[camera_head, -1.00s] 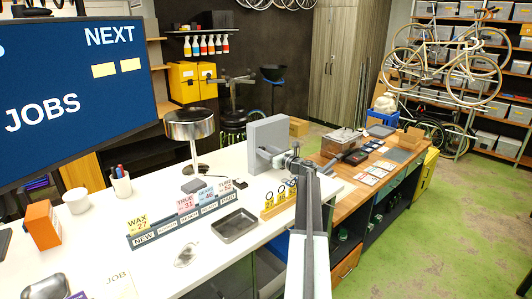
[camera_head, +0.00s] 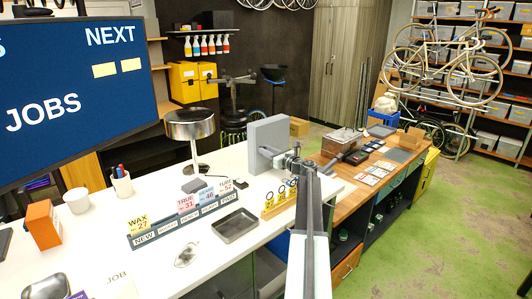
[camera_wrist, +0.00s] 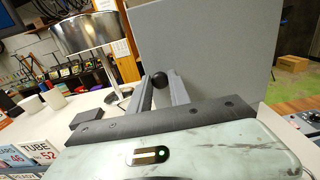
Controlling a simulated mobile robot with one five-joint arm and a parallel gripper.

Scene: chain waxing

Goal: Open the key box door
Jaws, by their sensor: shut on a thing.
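The key box (camera_head: 267,138) is a plain grey box standing at the far right end of the white counter. A large grey panel of it (camera_wrist: 205,50) fills the upper middle of the wrist view. A round black knob (camera_wrist: 160,80) sits in front of that panel. My gripper (camera_wrist: 162,90) is shut on the knob, with one grey finger on each side. In the head view my gripper (camera_head: 279,160) is at the box's near face, and the knob is hidden there. I cannot tell whether the door is ajar. The inside of the box is not visible.
A metal-shaded lamp (camera_head: 190,126) stands left of the box. A yellow rack with round tags (camera_head: 280,199), an empty dark tray (camera_head: 235,226) and a job-card strip (camera_head: 187,226) are on the near counter. A wooden bench (camera_head: 340,178) with tools adjoins at right.

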